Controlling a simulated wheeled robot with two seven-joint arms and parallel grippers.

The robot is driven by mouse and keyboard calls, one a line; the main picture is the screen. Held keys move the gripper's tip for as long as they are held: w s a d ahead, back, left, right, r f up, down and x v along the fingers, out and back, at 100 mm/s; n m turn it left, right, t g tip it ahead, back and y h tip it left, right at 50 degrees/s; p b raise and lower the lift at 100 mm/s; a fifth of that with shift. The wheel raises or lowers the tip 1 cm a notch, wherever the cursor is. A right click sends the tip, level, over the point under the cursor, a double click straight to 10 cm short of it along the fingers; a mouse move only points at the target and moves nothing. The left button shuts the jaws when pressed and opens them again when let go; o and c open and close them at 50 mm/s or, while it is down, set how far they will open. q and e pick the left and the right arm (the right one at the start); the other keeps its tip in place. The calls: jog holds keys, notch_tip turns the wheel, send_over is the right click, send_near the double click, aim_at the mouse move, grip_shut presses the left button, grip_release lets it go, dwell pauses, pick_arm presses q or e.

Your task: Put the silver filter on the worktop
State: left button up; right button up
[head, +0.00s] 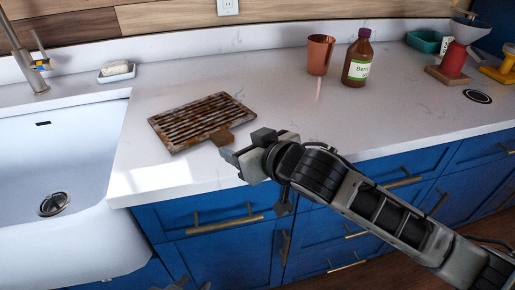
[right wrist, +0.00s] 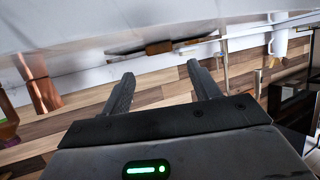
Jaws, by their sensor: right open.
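A grey, funnel-shaped piece (head: 470,31) sits on a red stand at the far back right in the head view; I cannot tell for sure that it is the silver filter. A rusty brown slatted panel with a wooden handle (head: 203,120) lies flat on the white worktop (head: 270,92). My right gripper (head: 244,149) is open and empty at the worktop's front edge, just right of that handle. The right wrist view shows the handle (right wrist: 158,47) ahead, beyond the spread fingers (right wrist: 160,88). Small dark tips at the head view's bottom edge may be my left gripper (head: 192,286).
A copper cup (head: 319,55) and a brown bottle (head: 358,60) stand behind the panel. The red stand (head: 453,62), a teal tray (head: 424,41) and a yellow item (head: 500,70) are at right. A sink (head: 60,170) lies left. The worktop's middle right is clear.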

jog(key=v, duration=0.5)
dwell(0.3)
jog(key=s+d+f+m+g+h, duration=0.6)
jog(key=s+d+f+g+h, duration=0.15)
jog(key=s+d+f, duration=1.25)
jog(key=w+a+f+t+y, duration=0.2)
jog(key=w+a+f+t, duration=0.2)
jog(key=t, duration=0.3)
jog(key=shift+w+a+f+n, duration=0.2)
jog(key=shift+a+f+n, duration=0.1)
jog(key=shift+a+n, duration=0.1)
